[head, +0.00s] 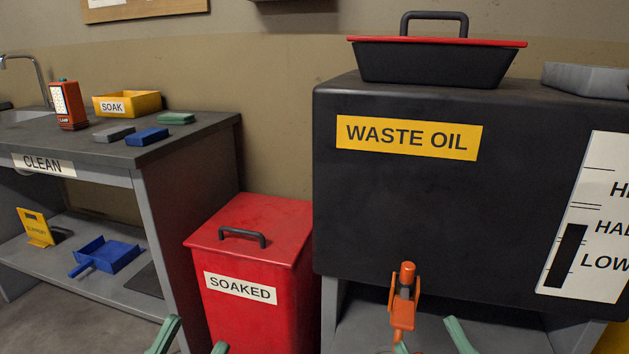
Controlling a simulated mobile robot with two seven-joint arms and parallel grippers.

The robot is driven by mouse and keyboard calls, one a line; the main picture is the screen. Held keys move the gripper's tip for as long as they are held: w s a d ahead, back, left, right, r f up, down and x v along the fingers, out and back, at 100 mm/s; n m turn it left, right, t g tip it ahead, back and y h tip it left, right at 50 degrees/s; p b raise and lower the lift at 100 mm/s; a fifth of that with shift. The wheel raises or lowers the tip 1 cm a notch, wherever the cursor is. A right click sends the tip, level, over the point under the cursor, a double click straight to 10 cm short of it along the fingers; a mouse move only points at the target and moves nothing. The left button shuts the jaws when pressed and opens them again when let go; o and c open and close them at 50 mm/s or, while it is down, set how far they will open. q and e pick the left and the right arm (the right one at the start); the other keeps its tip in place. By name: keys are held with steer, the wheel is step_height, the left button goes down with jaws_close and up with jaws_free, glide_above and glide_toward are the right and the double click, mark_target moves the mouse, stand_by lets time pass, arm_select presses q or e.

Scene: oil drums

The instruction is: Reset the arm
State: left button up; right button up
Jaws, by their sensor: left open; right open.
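My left gripper (197,331) shows at the bottom edge, in front of the red bin. Its two green fingertips are apart with nothing between them. My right gripper (425,331) shows at the bottom edge, below the black waste oil tank (400,210). Its green fingertips are also apart, with no held thing visible. An orange tap or lever (403,300) at the tank's lower front is just above the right gripper's left fingertip; I cannot tell whether they touch. The rest of both arms is out of view.
The red SOAKED bin (255,235) has its lid shut. A black tray with a red rim (435,62) stands on the tank. The CLEAN bench (190,143) at left holds a yellow SOAK box (145,104), an orange can (69,105) and several blocks. A blue dustpan (108,255) lies on its shelf.

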arm_select(q)
steer(key=w+a+f+n+g+y+p, duration=0.35)
steer(key=w+n+y+p, duration=0.5)
steer(key=p, duration=1.05)
arm_select(e)
steer(key=w+d+f+m+g+h, duration=0.2)
steer(key=w+m+g+h, duration=0.3)
steer(key=m+h, duration=0.4)
arm_select(q)
steer(key=s+a+f+n+g+y+p, duration=0.1)
steer(key=s+f+g+y+p, duration=0.3)
steer(key=p, duration=1.2)
steer(key=s+f+g, duration=0.4)
steer(key=s+g, duration=0.1)
steer(key=s, duration=0.2)
steer(key=shift+a, duration=0.25)
arm_select(e)
steer(key=s+d+f+m+g+h, duration=0.2)
steer(key=s+f+m+g+h, duration=0.1)
steer(key=s+f+g, duration=0.4)
steer(key=shift+s+d+f, duration=0.4)
steer(key=shift+s+f, duration=0.05)
steer(key=shift+s, duration=0.4)
